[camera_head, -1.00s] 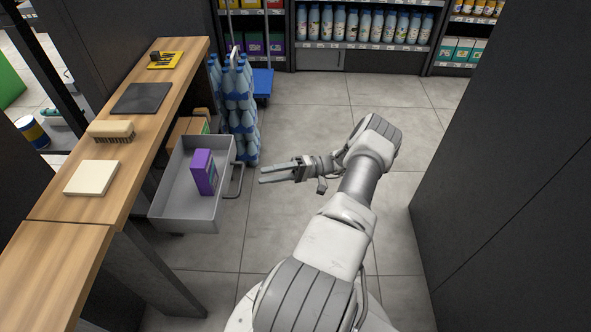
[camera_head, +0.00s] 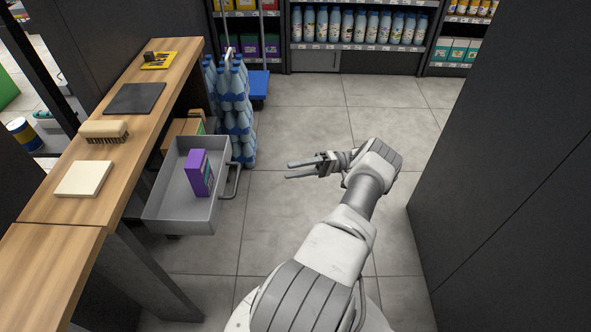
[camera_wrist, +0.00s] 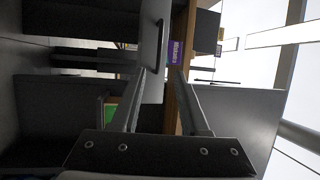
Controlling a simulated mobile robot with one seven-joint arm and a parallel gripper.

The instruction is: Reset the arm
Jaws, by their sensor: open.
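My gripper (camera_head: 288,170) is open and empty in the head view, held in the air over the aisle floor. Its two fingers point left, toward the counter, and are apart from everything. An open grey drawer (camera_head: 165,211) sticks out from under the wooden counter, left of my gripper. A purple box (camera_head: 199,173) stands inside it. In the wrist view, which is turned sideways, the two fingers (camera_wrist: 160,88) are spread with nothing between them. A purple patch (camera_wrist: 176,50) shows beyond them, probably the box.
The wooden counter (camera_head: 66,218) holds a brush (camera_head: 104,130), a pale square block (camera_head: 83,179), a dark pad (camera_head: 135,98) and a yellow item (camera_head: 159,60). Blue bottles (camera_head: 236,110) are stacked beyond the drawer. A dark wall (camera_head: 500,180) stands right. Floor (camera_head: 303,125) around the gripper is clear.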

